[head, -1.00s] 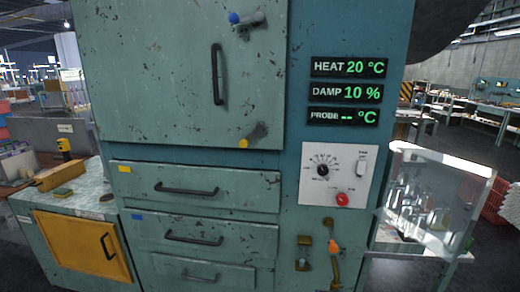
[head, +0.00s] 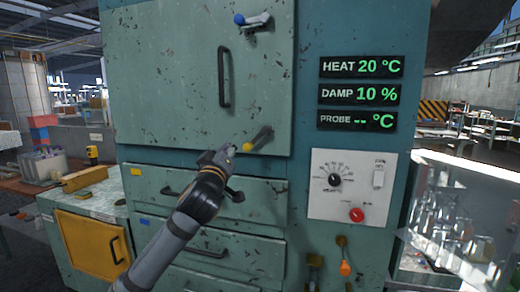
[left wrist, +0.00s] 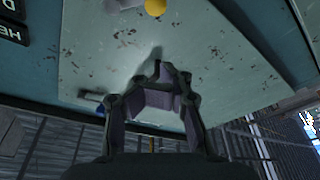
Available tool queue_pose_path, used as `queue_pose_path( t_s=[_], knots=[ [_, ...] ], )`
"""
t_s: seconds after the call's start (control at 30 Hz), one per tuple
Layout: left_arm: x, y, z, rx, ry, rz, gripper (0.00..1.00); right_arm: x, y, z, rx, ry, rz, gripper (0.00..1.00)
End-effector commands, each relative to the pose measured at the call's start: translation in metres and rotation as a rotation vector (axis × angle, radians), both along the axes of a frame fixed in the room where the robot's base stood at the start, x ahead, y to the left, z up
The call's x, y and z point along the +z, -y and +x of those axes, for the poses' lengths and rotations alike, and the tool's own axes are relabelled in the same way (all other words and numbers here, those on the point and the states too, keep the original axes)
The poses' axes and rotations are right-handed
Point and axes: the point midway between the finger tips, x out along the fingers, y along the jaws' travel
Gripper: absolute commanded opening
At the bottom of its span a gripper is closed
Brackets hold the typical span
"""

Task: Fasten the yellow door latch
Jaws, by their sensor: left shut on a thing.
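The yellow door latch, a grey lever with a yellow knob (head: 248,147), sits at the lower right corner of the green door (head: 170,70). Its lever slants up to the right from the knob. My left gripper (head: 229,153) is just left of the knob in the head view. In the left wrist view the yellow knob (left wrist: 155,7) is at the top edge, clear of the fingertips (left wrist: 160,72). The fingers are drawn together; what they hold cannot be made out. The latch is not between them. My right gripper is not in view.
The door has a dark handle (head: 223,77) and a blue-knobbed latch (head: 252,20) above. Green drawers lie below, partly behind my left arm. A white control panel (head: 352,185) is to the right, with an orange-knobbed lever (head: 344,267) beneath it.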

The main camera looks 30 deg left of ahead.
Motion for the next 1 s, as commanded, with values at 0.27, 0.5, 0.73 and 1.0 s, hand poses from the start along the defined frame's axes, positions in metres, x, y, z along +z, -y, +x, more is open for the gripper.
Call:
queue_pose_path(
  t_s=[0.27,0.5,0.73,1.0],
  knots=[
    [0.006,0.002,-0.004,-0.003,0.016,-0.004,0.0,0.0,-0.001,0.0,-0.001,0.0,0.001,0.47],
    [0.012,-0.003,0.007,-0.001,0.014,-0.007,0.0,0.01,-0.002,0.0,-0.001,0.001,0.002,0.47],
    [0.025,-0.021,0.049,-0.003,0.012,-0.01,0.0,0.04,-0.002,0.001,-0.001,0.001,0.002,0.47],
    [0.02,-0.029,0.089,-0.006,0.009,-0.005,0.0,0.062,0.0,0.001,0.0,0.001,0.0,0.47]
  ],
)
